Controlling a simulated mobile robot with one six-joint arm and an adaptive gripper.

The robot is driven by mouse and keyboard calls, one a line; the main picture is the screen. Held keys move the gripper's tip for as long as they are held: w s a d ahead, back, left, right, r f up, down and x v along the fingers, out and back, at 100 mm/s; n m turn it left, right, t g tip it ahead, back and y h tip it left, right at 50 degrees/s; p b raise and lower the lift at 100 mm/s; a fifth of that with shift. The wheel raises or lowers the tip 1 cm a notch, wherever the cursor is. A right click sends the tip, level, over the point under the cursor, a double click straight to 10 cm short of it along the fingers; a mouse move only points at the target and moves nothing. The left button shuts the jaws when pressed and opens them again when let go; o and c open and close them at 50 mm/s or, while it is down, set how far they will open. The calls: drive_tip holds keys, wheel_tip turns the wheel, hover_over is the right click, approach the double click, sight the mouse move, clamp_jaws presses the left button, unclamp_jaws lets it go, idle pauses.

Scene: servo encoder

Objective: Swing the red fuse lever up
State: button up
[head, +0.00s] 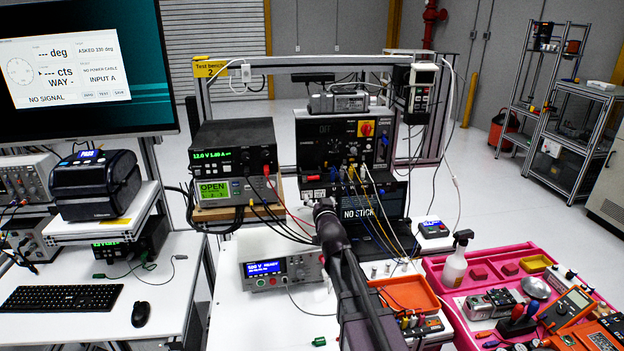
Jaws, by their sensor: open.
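The black drive unit (335,140) stands on the test bench, with several coloured leads plugged into its front. A small red part (313,178) shows at its lower left; I cannot tell whether this is the fuse lever or how it is set. A red knob on a yellow plate (366,129) is at the unit's upper right. My arm reaches up from the bottom of the head view, and my gripper (325,208) is in front of and below the unit, apart from the red part. It is open; its fingers are small and dark, and nothing shows in them.
Loose leads hang beside my gripper from the power supply (234,145) and drive unit. A grey meter (283,270) stands in front at the left. A laptop reading NO STICK (362,212) is behind. A pink tray (478,262) with tools and a spray bottle (456,262) is at right.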

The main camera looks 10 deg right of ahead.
sight(314, 179)
drive_tip(key=shift+d, duration=0.2)
drive_tip(key=w, duration=1.3)
drive_tip(key=shift+w, duration=0.4)
